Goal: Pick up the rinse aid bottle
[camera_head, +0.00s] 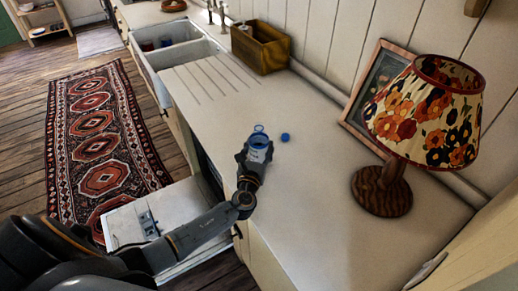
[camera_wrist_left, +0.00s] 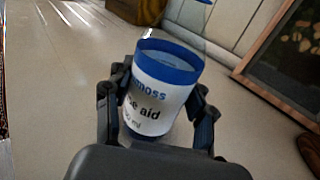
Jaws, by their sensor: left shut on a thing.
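The rinse aid bottle (camera_head: 260,145) is white with blue at its top and stands on the pale countertop, or just above it; I cannot tell which. My left gripper (camera_head: 256,158) is shut on it from the near side. In the left wrist view the bottle (camera_wrist_left: 160,90) shows its blue rim and a label with "rinse aid" partly hidden. The left gripper's fingers (camera_wrist_left: 156,96) press on both its sides. A small blue round cap (camera_head: 285,137) lies on the counter to the right, apart from the bottle. My right gripper is not in view.
A lamp with a flowered shade (camera_head: 424,112) and a framed picture (camera_head: 378,85) stand to the right. A wooden box (camera_head: 261,47) and a sink (camera_head: 172,50) are farther back. An open appliance door (camera_head: 125,217) is below the counter. The counter around the bottle is mostly clear.

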